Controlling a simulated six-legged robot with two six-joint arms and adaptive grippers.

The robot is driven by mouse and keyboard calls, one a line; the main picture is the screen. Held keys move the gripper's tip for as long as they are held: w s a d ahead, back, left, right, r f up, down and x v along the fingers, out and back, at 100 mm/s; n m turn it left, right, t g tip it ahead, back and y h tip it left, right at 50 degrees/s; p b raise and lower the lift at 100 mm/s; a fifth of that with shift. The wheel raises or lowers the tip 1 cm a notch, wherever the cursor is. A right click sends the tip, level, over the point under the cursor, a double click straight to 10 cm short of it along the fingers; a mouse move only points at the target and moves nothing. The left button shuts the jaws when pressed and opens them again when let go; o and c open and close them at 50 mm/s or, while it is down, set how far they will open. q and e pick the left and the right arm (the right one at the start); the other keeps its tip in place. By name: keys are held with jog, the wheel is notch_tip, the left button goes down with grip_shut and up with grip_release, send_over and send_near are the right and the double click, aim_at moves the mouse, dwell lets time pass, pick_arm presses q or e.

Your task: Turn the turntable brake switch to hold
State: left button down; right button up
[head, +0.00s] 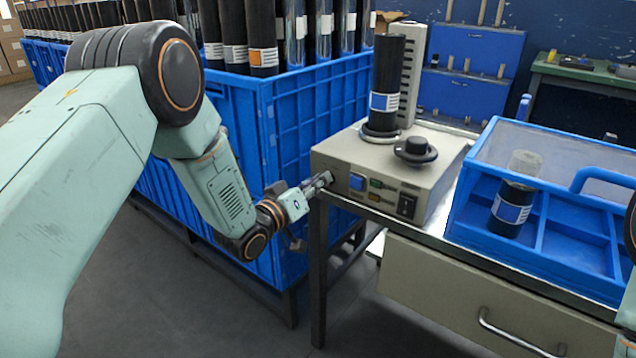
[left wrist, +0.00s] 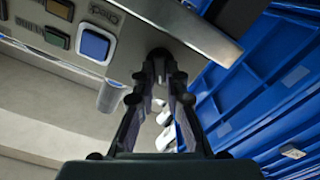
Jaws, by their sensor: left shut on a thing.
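The beige control box (head: 345,150) stands on the bench's left end, with a blue button (head: 357,183), small indicators and a black rocker (head: 406,205) on its front panel. My left gripper (head: 320,181) is at the panel's left end, left of the blue button. In the left wrist view its fingers (left wrist: 161,75) are closed around a small dark knob (left wrist: 159,54), apparently the brake switch. The blue button also shows there (left wrist: 95,45). The fingers cover most of the knob, and its setting cannot be read. My right gripper is out of view.
A labelled black roll (head: 387,75) stands on the box beside a black round knob (head: 415,150). A blue divided tray (head: 575,240) with a clear lid is to the right. A big blue crate (head: 300,110) of rolls stands close behind my left gripper.

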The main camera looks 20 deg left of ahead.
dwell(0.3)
pick_arm(q)
jog(key=m+p, duration=0.1)
jog(key=m, duration=0.3)
jog(key=m+p, duration=0.2)
jog(key=m, duration=0.1)
jog(key=m+p, duration=0.1)
jog(key=m, duration=0.3)
jog(key=shift+s+d+m, duration=0.1)
jog(key=shift+d+m, duration=0.15)
jog(key=shift+m, duration=0.35)
jog(key=c, duration=1.4)
grip_release()
jog(key=shift+s, duration=0.1)
